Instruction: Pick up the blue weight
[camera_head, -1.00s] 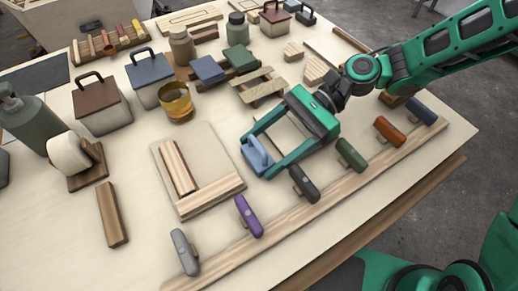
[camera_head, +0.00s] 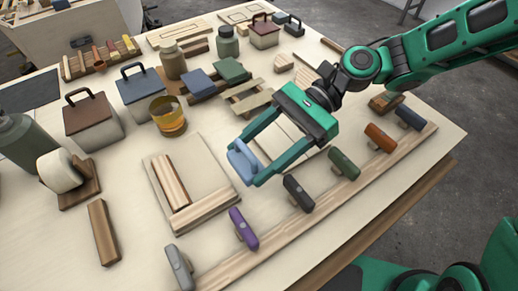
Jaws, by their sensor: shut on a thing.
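The blue weight (camera_head: 242,161) is a light blue rounded block. It sits between the fingertips of my gripper (camera_head: 246,164), which is shut on it. The gripper reaches in from the upper right, above the pale tabletop, just right of a wooden tray. The weight seems to be clear of the table, but the gap under it is hard to judge. Its far side is partly covered by the fingers.
A wooden rail (camera_head: 290,228) along the near edge carries several coloured pieces, including purple (camera_head: 243,228), black (camera_head: 298,193), green (camera_head: 344,163) and orange (camera_head: 380,138). A wooden tray (camera_head: 222,187) holds a wood strip. An amber cup (camera_head: 168,115) and lidded boxes stand farther left.

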